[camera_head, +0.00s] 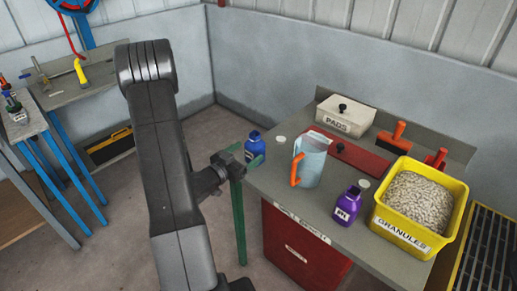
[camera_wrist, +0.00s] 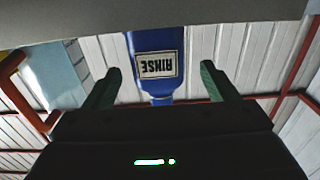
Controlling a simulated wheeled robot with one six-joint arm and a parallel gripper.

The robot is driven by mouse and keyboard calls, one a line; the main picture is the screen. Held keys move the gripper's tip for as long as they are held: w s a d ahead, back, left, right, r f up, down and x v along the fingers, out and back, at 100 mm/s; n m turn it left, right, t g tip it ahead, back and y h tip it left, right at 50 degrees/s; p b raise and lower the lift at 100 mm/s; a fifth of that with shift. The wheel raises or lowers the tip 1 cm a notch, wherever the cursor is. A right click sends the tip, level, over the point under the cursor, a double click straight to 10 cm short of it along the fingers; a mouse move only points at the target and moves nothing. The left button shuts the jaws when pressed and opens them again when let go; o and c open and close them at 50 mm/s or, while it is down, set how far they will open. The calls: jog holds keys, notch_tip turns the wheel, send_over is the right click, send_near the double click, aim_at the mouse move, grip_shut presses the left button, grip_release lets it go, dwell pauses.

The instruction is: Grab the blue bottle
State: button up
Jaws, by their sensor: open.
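The blue bottle (camera_head: 254,146) stands at the left end of the grey workbench in the head view, partly covered by my gripper. In the wrist view the blue bottle (camera_wrist: 155,42) appears upside down, with a white label reading RINSE. My gripper (camera_head: 248,155) is at the bottle, its green fingers spread. In the wrist view my gripper (camera_wrist: 161,72) is open, one finger to each side of the bottle's narrowing neck, with visible gaps. The bottle's top is hidden behind the gripper body there. I cannot tell how deep the bottle lies between the fingers.
A light blue jug (camera_head: 311,164) with an orange handle stands just right of the bottle. Further right are a purple bottle (camera_head: 347,206), a yellow granule bin (camera_head: 403,235) and a white PADS box (camera_head: 345,116). A white cap (camera_head: 281,140) lies near the blue bottle.

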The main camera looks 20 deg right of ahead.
aim_at(259, 144)
jog(key=shift+p+x, duration=0.7)
jog(key=shift+x, duration=2.5)
jog(key=shift+s, duration=0.1)
jog(key=c, duration=1.3)
jog(key=shift+o, duration=0.2)
jog(key=shift+r, duration=0.1)
